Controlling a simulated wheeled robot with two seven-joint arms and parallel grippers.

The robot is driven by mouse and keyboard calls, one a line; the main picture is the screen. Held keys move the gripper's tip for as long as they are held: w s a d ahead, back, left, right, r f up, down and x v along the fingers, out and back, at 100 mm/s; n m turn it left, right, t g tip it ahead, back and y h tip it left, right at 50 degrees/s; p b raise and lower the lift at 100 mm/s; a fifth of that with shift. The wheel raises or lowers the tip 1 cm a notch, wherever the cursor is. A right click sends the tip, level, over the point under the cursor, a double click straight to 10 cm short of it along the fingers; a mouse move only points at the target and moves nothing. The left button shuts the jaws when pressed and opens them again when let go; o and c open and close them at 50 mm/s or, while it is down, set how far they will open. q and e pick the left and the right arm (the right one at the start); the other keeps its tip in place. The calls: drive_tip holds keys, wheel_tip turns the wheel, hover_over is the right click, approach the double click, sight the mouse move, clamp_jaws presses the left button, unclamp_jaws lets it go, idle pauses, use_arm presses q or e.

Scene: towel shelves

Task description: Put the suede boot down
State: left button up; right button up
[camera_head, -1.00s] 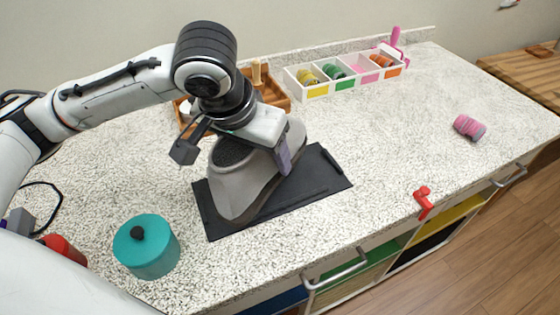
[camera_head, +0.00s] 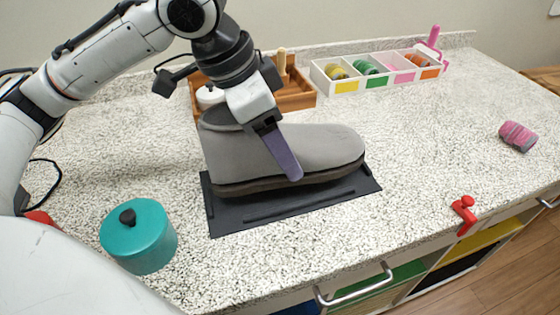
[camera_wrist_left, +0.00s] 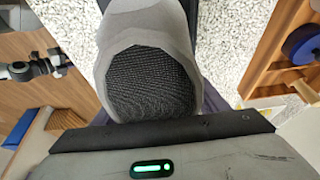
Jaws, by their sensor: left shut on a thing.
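The grey suede boot (camera_head: 320,148) is upright, sole down, with its toe to the right, over the black tray (camera_head: 222,222). I cannot tell whether its sole touches the tray. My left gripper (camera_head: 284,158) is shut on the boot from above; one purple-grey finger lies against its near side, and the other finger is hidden. In the left wrist view the boot (camera_wrist_left: 184,62) shows its dark, meshed opening close to the gripper. My right gripper is not in view.
A teal lidded pot (camera_head: 148,247) stands front left of the tray. Behind are a wooden tray (camera_head: 297,100) and a white divided box (camera_head: 322,80) with coloured rolls. A red clamp (camera_head: 465,213) sits on the counter's front edge. A pink-grey roll (camera_head: 517,136) lies at right.

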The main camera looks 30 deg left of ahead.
use_arm(q)
wheel_tip(320, 180, down, 3)
drive_tip(key=shift+f+b, duration=0.2)
drive_tip(key=shift+b, duration=0.15)
drive_tip(key=o, duration=1.4)
drive_tip(key=shift+o, duration=0.4)
